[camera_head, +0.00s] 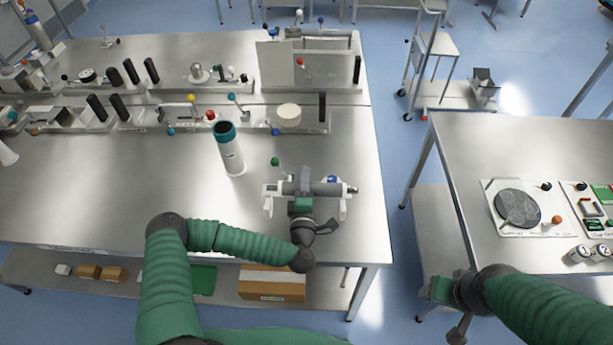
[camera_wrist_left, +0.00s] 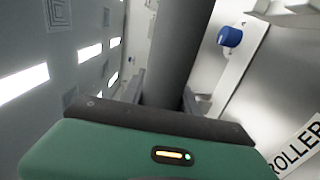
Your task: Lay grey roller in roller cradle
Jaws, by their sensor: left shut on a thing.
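In the left wrist view the roller (camera_wrist_left: 180,45) runs up between my fingers, with a blue knob (camera_wrist_left: 230,36) and a label reading ROLLER (camera_wrist_left: 298,147) to the right. My right gripper (camera_head: 452,300) is at the right table's front left corner, its fingers unclear.
A white cylinder with a teal top (camera_head: 229,150) stands left of the cradle. A green-knobbed lever (camera_head: 275,161) is just behind it. Fixtures with knobs and black handles (camera_head: 200,115) line the table's back.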

